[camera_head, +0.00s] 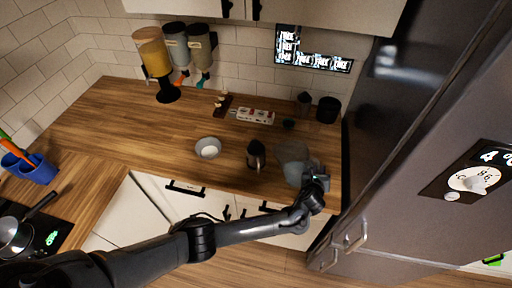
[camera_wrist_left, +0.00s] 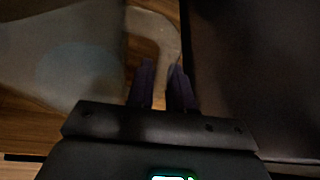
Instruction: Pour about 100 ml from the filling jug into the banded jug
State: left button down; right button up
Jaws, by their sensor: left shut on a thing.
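A large translucent grey jug (camera_head: 291,157), which looks like the filling jug, is at the right end of the wooden counter. My left gripper (camera_head: 318,180) is at its right side, shut on its handle. The left wrist view shows the fingers (camera_wrist_left: 164,85) at the curved handle (camera_wrist_left: 156,25) and a pale bluish patch inside the jug body (camera_wrist_left: 65,65). A small dark jug (camera_head: 254,154) with a handle stands just left of it, apart from it; I take it for the banded jug, but its band is too small to tell. My right gripper is out of view.
A light bowl (camera_head: 208,148) sits left of the dark jug. A power strip (camera_head: 255,116) and black canisters (camera_head: 327,109) stand at the back. The tall fridge (camera_head: 425,130) closes off the right side. The counter's left half is clear.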

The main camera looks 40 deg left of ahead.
aim_at(309, 157)
pick_arm(q)
jog(key=shift+s+a+r+n+h+p, duration=0.15)
jog(key=shift+a+r+n+h, duration=0.1)
jog(key=shift+r, duration=0.15)
jog(key=shift+w+a+r+n+h+p, duration=0.15)
jog(key=shift+a+r+n+h, duration=0.1)
jog(key=shift+r, duration=0.15)
jog(key=shift+s+a+r+n+h, duration=0.15)
jog(key=shift+a+r+n+h, duration=0.2)
jog(key=shift+a, duration=0.3)
jog(key=shift+s+a+r+n+h, duration=0.15)
jog(key=shift+a+r+n, duration=0.2)
jog(key=shift+a+r, duration=0.25)
jog(key=shift+s+a+r+n+t+h+p, duration=0.1)
jog(key=shift+a+r+n+t+h+p, duration=0.2)
jog(key=shift+a+r+p, duration=0.25)
jog(key=shift+r, duration=0.3)
jog(key=shift+a+r, duration=0.15)
